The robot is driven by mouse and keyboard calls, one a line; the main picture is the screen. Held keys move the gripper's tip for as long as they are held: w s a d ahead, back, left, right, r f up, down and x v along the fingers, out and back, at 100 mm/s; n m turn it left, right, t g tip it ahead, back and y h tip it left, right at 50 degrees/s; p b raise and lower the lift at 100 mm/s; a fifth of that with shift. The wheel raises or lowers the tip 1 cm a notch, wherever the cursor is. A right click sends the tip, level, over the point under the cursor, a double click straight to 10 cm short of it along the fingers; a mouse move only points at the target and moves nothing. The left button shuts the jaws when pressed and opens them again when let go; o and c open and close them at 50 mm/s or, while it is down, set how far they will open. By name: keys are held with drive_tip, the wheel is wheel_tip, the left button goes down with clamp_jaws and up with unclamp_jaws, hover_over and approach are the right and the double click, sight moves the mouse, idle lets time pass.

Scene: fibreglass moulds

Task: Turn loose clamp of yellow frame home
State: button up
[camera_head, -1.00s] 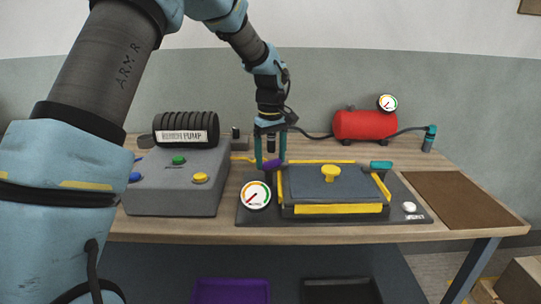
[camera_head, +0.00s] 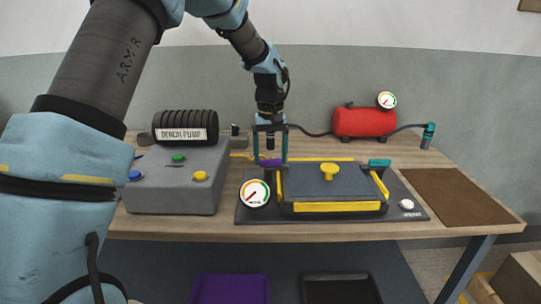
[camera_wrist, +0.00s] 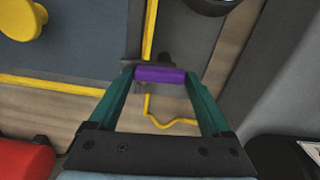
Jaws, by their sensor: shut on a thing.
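The grey mould (camera_head: 333,184) with a yellow knob (camera_head: 329,172) on its lid sits on a dark base plate on the bench. A yellow frame (camera_head: 338,207) runs along its edges. The purple clamp handle (camera_head: 271,163) is at its rear left corner, lying about level across the picture. My gripper (camera_head: 270,161) reaches down from above, its teal fingers at the handle's two ends. In the wrist view the purple handle (camera_wrist: 160,74) spans the fingertips, which grip it. A teal clamp handle (camera_head: 379,163) sits at the rear right corner. The purple clamp's seat is mostly hidden.
A round gauge (camera_head: 255,193) stands at the mould's front left. The grey pump box (camera_head: 178,180) with buttons is to the left. A red tank (camera_head: 360,122) with a hose stands behind. A brown mat (camera_head: 458,197) lies clear at right.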

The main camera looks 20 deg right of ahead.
drive_tip(key=o, duration=1.2)
drive_tip(key=shift+c, duration=0.2)
wheel_tip(320, 180, up, 11)
drive_tip(key=b, duration=0.2)
drive_tip(key=shift+f, duration=0.1)
